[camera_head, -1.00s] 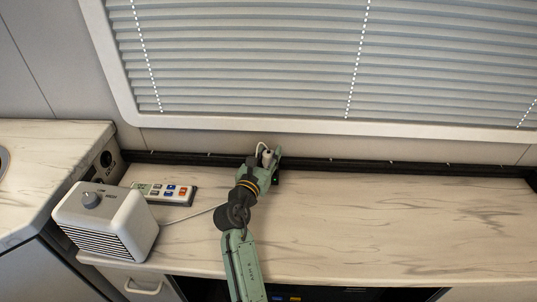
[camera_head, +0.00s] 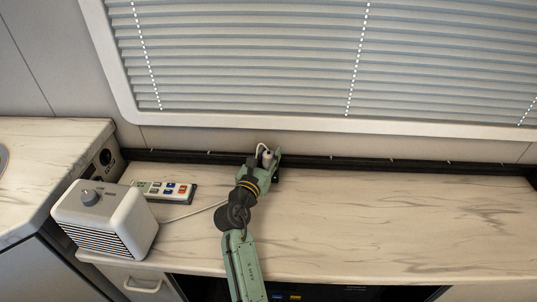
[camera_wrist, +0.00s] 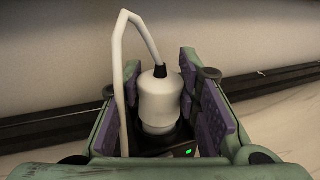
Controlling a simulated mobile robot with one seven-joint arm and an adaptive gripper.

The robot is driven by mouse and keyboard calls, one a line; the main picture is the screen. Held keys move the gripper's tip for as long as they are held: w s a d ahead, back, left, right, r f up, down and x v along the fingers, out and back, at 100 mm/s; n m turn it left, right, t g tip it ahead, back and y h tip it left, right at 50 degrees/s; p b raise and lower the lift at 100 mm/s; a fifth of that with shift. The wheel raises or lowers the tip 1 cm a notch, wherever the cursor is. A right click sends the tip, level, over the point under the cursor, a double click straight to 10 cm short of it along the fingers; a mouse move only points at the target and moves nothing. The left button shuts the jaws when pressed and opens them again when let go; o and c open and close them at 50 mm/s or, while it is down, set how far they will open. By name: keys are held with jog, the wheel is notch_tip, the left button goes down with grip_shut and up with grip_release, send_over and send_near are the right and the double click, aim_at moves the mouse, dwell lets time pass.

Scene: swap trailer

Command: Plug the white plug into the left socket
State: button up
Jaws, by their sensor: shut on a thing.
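The white plug (camera_wrist: 160,101) is a rounded cylinder with a black collar on top. A white cable loops up from it and down to the left in the wrist view. My gripper (camera_wrist: 162,112) is shut on the plug, with purple pads on either side. In the head view the plug (camera_head: 267,157) shows at the tip of my gripper (camera_head: 266,166), at the back edge of the counter by the wall. Below the plug is a dark part with a small green light (camera_wrist: 189,151); I cannot tell whether it is a socket. The plug's lower end is hidden.
A black rail (camera_head: 400,164) runs along the wall behind the marble counter (camera_head: 400,220). A round black opening (camera_head: 106,158) is in the left cabinet side. The counter's right is clear.

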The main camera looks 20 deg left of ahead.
jog(key=shift+f, duration=0.5)
jog(key=o, duration=1.2)
jog(key=shift+f, duration=0.15)
